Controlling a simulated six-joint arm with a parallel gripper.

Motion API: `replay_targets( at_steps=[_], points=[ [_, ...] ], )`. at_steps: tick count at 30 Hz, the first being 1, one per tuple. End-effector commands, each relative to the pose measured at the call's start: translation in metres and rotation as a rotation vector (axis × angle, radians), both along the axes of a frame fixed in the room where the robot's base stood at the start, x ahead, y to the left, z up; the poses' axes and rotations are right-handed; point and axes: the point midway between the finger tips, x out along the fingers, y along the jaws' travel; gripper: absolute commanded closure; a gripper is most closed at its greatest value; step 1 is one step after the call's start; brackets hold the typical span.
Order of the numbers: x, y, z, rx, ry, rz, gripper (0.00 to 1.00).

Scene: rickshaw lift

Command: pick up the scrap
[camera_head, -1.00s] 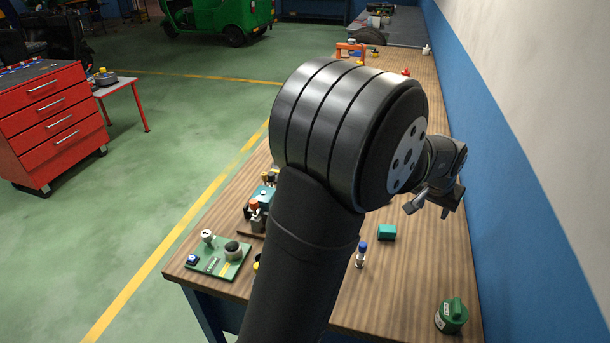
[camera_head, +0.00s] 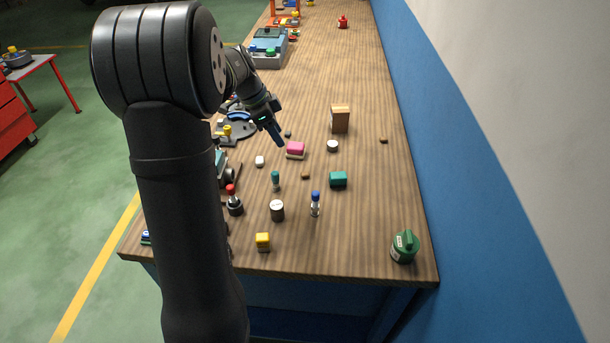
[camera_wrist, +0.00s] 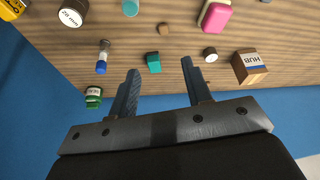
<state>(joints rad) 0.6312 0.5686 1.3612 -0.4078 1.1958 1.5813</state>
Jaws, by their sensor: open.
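Several small brown bits on the wooden bench could be the scrap: one (camera_head: 305,176) lies between the pink block and the teal box, and another (camera_head: 383,140) lies at the right. I cannot tell which is meant. In the wrist view one brown bit (camera_wrist: 163,29) shows beyond the teal box, ahead of the fingers. My gripper (camera_head: 279,139) hangs above the bench near the pink block (camera_head: 296,149). In the wrist view my gripper (camera_wrist: 160,70) has its fingers apart with nothing held between them.
A brown HUB box (camera_head: 340,119) stands behind. A green canister (camera_head: 404,247) is near the right front corner, by the blue wall.

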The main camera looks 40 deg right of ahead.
Motion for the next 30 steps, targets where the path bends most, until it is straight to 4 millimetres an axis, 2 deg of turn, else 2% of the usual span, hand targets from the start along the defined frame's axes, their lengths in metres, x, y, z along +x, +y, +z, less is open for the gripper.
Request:
replay_targets(
  at_steps=[5,15,21,30],
  points=[
    [0.003,0.003,-0.006,-0.015,0.001,-0.034,0.55],
    [-0.012,-0.021,-0.072,-0.013,0.002,-0.034,0.55],
    [-0.018,-0.032,-0.103,-0.014,0.001,-0.033,0.55],
    [-0.020,-0.040,-0.119,-0.014,0.000,-0.033,0.55]
  ],
)
